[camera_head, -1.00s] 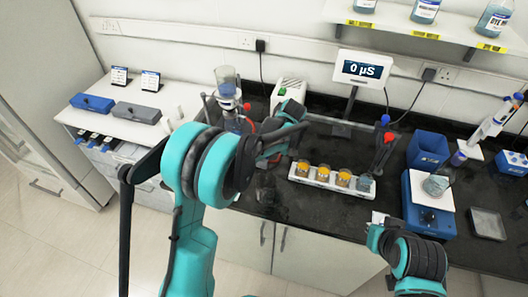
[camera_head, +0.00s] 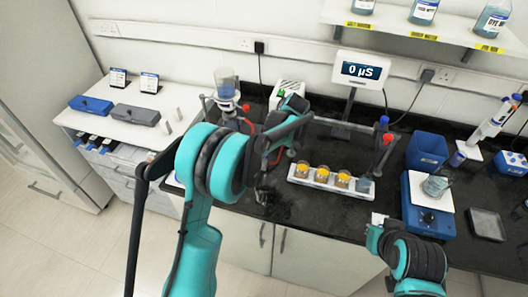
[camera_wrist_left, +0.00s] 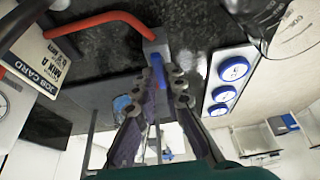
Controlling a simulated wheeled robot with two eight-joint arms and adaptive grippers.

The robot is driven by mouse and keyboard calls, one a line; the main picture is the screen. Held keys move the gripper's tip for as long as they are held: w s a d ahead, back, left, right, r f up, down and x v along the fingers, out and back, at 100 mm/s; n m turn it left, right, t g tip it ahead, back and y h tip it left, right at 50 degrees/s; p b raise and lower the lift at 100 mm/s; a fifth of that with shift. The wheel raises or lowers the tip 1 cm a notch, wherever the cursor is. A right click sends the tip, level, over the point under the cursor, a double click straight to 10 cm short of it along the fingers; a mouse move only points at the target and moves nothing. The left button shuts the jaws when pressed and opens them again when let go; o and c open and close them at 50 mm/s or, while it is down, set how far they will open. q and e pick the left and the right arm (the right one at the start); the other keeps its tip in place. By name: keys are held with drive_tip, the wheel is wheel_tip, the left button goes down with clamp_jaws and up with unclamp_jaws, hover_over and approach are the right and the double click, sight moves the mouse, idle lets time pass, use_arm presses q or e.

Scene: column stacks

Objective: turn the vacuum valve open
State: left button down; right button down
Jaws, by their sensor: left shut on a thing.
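In the left wrist view a grey block (camera_wrist_left: 155,47) with a red tube (camera_wrist_left: 95,22) running from it sits on the black bench. A blue lever-like part (camera_wrist_left: 156,62) extends from the block; it looks like the vacuum valve's handle. My left gripper (camera_wrist_left: 166,80) is shut on this blue part, with one finger on each side. The fingers partly cover it, so its exact angle is hard to tell. In the head view my left arm hides the valve and most of the gripper. My right arm shows at the lower right, but its fingers cannot be made out.
A rack of small beakers (camera_head: 332,183) stands just right of my left arm. A display reading 0 µS (camera_head: 361,70) stands behind. A blue stirrer (camera_head: 428,215) and a blue bin (camera_head: 427,152) are further right. A job card (camera_wrist_left: 45,70) is close to the gripper.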

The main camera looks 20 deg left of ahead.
use_arm(q)
drive_tip(key=c, duration=1.6)
unclamp_jaws()
drive_tip(key=v, duration=1.2)
